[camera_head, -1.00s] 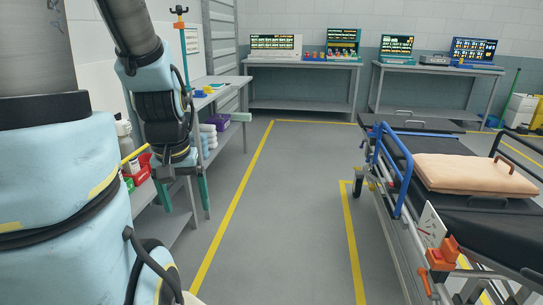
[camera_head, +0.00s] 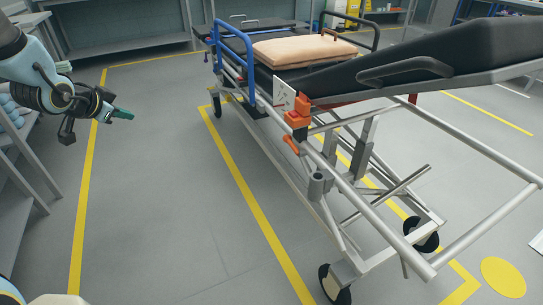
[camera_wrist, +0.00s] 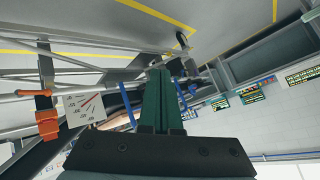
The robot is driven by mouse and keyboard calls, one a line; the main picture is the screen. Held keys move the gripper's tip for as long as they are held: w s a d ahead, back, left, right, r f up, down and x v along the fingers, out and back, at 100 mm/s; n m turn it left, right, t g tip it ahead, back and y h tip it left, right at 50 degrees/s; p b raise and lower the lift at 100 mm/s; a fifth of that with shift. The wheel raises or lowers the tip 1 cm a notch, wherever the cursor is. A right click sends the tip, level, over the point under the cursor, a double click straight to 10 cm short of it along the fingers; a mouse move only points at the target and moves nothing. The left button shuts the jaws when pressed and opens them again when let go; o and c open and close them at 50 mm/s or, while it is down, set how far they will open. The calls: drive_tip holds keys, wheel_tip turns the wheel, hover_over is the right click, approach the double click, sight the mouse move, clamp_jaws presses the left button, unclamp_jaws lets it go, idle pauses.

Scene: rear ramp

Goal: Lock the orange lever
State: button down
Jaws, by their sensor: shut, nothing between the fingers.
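The orange lever (camera_head: 291,145) sits on the side rail of a stretcher, below an orange block (camera_head: 298,113) and beside a white label plate (camera_head: 284,95). The orange parts also show at the left of the wrist view (camera_wrist: 47,122), next to the plate with a dial-like marking (camera_wrist: 84,107). My gripper (camera_head: 122,114) is at the left in the head view, raised over the floor and well apart from the lever. Its green fingers (camera_wrist: 158,98) are together and empty in the wrist view.
The stretcher frame (camera_head: 345,190) with wheels and a blue side rail (camera_head: 236,50) fills the right. A tan pillow (camera_head: 300,50) lies on its black mattress. A grey shelf (camera_head: 20,160) stands at the left. Floor between shelf and stretcher is clear, with yellow lines.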

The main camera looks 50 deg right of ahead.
sight(293, 146)
drive_tip(key=s+d+f+m+g+h+b, duration=0.2)
drive_tip(key=s+d+f+m+h+b, duration=0.15)
drive_tip(key=d, duration=0.35)
drive_tip(key=s+d+f+m+g+h+b, duration=0.2)
drive_tip(key=s+d+f+m+b, duration=0.15)
drive_tip(key=d, duration=0.35)
drive_tip(key=s+d+f+m+g+h+b, duration=0.1)
drive_tip(key=s+d+f+m+g+b, duration=0.1)
drive_tip(key=s, duration=0.5)
drive_tip(key=s+d+f+m+g+h+b, duration=0.2)
drive_tip(key=s+d+m+g+b, duration=0.1)
drive_tip(key=s+d+m+g, duration=0.2)
drive_tip(key=s+d+g, duration=0.1)
drive_tip(key=s, duration=0.1)
drive_tip(key=shift+s+d+f+m, duration=0.3)
drive_tip(key=shift+s+d+f, duration=0.05)
drive_tip(key=shift+h, duration=0.25)
drive_tip(key=shift+s+d+f+b, duration=0.15)
drive_tip(key=shift+d+f+b, duration=0.3)
drive_tip(key=shift+d, duration=1.4)
drive_tip(key=shift+s+d+f+b, duration=0.2)
drive_tip(key=shift+d+f, duration=0.4)
drive_tip(key=shift+d, duration=1.3)
drive_tip(key=shift+s+d+f+b, duration=0.1)
drive_tip(key=shift+d+f+b, duration=0.35)
drive_tip(key=shift+d, duration=1.4)
